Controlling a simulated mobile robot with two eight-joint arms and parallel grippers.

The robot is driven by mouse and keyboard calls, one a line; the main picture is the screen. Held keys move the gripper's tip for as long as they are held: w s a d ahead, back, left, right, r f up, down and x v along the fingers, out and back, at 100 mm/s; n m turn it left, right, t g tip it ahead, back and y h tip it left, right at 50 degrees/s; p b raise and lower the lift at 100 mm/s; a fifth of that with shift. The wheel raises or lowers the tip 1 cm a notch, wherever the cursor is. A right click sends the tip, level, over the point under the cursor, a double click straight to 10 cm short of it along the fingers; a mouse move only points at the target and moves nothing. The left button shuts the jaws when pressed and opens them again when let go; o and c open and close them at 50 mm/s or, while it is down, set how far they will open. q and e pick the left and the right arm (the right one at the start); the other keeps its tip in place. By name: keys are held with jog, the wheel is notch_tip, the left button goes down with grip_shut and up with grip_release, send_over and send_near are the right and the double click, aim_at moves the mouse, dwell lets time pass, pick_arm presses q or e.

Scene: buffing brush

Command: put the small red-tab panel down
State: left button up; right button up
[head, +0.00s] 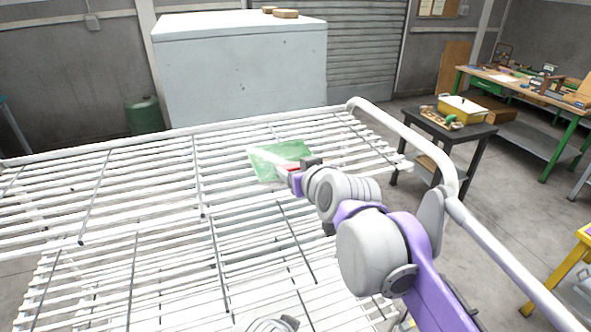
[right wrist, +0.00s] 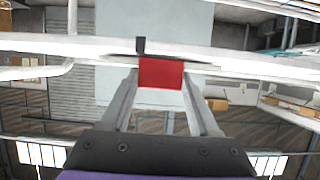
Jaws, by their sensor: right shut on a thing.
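The small panel (head: 283,151) looks green and partly see-through, with a whitish near-left part. Its red tab (head: 293,168) shows at its near edge, and the tab also shows in the right wrist view (right wrist: 160,73). My right gripper (head: 291,172) is shut on the red tab, which sits between both fingertips. The panel is over the white wire rack (head: 130,180), near its far right part. I cannot tell whether it touches the slats. My left gripper is not in view.
A raised white rail (head: 445,160) bounds the rack on the right. A large pale cabinet (head: 240,75) stands behind it. A dark side table (head: 440,127) with a yellow box (head: 463,108) stands at the right. The rack's left half is bare.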

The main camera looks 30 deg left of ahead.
jog(key=shift+f, duration=0.15)
jog(key=o, duration=1.4)
